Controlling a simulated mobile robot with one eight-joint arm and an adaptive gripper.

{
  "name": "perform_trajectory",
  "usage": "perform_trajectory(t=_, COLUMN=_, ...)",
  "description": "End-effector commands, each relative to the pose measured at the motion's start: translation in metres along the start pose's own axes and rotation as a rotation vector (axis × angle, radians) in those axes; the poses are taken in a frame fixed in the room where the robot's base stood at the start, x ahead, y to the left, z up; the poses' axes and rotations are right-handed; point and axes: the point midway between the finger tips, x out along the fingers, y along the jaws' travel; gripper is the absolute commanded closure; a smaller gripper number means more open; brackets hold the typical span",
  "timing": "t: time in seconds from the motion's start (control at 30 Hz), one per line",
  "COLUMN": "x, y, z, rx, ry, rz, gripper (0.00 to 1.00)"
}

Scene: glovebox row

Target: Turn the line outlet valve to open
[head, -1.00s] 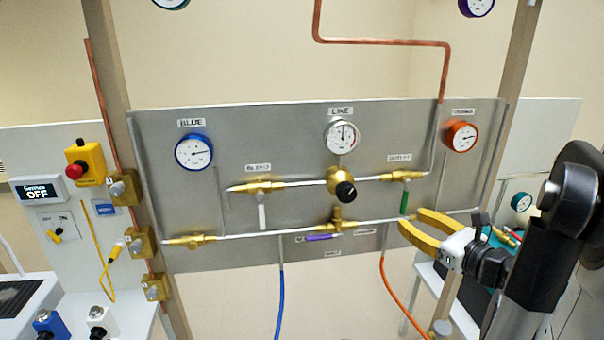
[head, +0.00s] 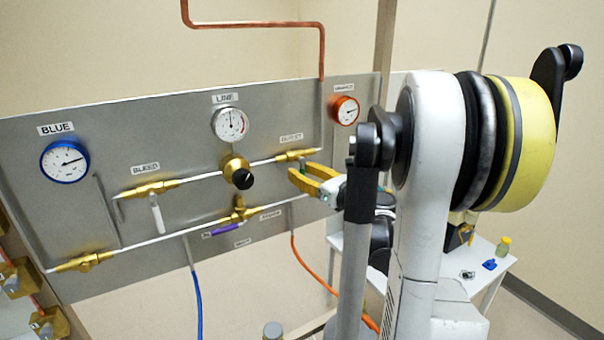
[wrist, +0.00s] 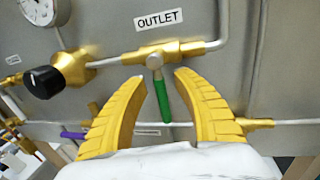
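The line outlet valve is a brass body (wrist: 165,52) under the OUTLET label (wrist: 160,19) in the wrist view. Its green lever handle (wrist: 162,99) hangs down from the stem, across the pipe. In the head view the brass outlet valve (head: 293,156) is at the right of the upper pipe, and its handle is hidden by my gripper. My gripper (head: 299,172) has yellow fingers and is open. In the wrist view the fingers (wrist: 148,76) stand on both sides of the handle, with visible gaps, and the fingertips are near the stem.
A black-knobbed brass regulator (head: 238,172) sits left of the outlet valve. The bleed valve has a white handle (head: 156,214). A purple handle (head: 222,230) is on the lower pipe. A white side table (head: 497,275) with small items stands at the right.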

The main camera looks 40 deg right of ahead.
Motion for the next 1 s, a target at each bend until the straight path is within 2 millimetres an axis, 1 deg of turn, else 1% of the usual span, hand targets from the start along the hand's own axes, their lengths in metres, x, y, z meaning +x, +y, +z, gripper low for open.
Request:
perform_trajectory(t=0.2, x=0.0001, y=-0.0001, z=0.0002, rx=0.0, ry=0.0, rz=0.0, gripper=0.66)
perform_trajectory(t=0.27, x=0.0001, y=-0.0001, z=0.0002, rx=0.0, ry=0.0, rz=0.0, gripper=0.84)
perform_trajectory(t=0.3, x=0.0, y=-0.0001, z=0.0002, rx=0.0, ry=0.0, rz=0.0, gripper=0.97)
perform_trajectory(t=0.33, x=0.0, y=-0.0001, z=0.0002, rx=0.0, ry=0.0, rz=0.0, gripper=1.0)
perform_trajectory(t=0.73, x=-0.0005, y=-0.0013, z=0.0004, rx=-0.035, ry=0.007, rz=0.0, gripper=1.0)
perform_trajectory(t=0.87, x=-0.001, y=-0.0035, z=0.0008, rx=-0.093, ry=0.019, rz=0.0, gripper=1.0)
perform_trajectory(t=1.0, x=-0.0016, y=-0.0068, z=0.0016, rx=-0.188, ry=0.038, rz=-0.001, gripper=1.0)
